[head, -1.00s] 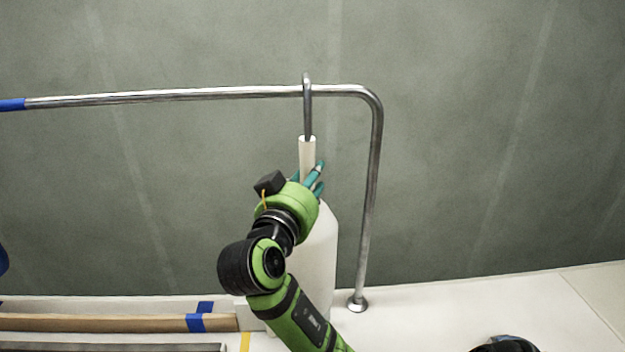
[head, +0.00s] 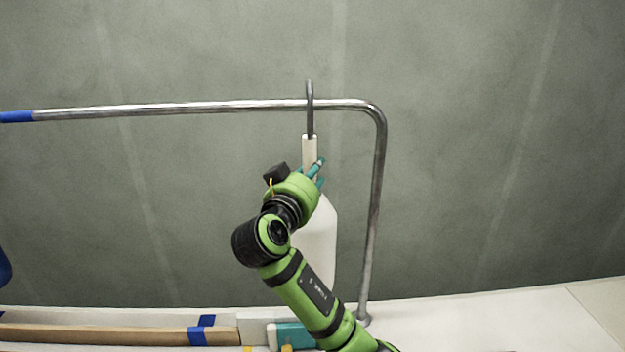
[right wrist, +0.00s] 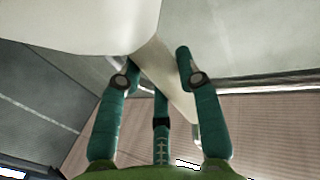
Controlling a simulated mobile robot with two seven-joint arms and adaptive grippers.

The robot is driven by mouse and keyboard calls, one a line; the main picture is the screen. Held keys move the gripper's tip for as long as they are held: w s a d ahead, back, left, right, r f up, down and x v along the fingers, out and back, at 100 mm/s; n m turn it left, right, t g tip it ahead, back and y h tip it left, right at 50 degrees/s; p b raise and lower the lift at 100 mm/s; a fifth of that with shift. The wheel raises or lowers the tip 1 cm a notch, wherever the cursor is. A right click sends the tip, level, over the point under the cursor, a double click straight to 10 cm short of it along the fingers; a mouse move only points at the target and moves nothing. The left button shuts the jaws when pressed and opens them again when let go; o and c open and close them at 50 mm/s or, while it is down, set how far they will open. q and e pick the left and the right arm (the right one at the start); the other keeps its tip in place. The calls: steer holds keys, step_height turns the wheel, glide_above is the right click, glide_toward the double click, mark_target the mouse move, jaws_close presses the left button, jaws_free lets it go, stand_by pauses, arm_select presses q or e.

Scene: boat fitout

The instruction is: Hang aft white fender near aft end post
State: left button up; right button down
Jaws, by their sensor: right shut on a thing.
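The white fender (head: 318,240) hangs upright beside the end post (head: 373,215), to its left, partly hidden by my arm. Its narrow white neck (head: 309,146) carries a dark metal hook (head: 310,118). The hook's bend stands above the steel top rail (head: 215,106), just left of the rail's corner. I cannot tell whether the hook bears on the rail. My right gripper (head: 316,172) is shut on the neck, below the hook. In the right wrist view, teal fingers (right wrist: 160,85) flank the neck, with the fender body (right wrist: 85,22) at the top. My left gripper is out of view.
Blue tape (head: 17,117) wraps the rail at the far left. A wooden strip (head: 100,334) with blue tape lies along the bottom left. A teal item (head: 294,335) is below the fender. The white deck (head: 480,312) is clear right of the post.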

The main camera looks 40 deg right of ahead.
steer(key=w+d+f+b, duration=0.3)
steer(key=w+d, duration=0.2)
steer(key=shift+w, duration=0.4)
stand_by(0.7)
stand_by(0.3)
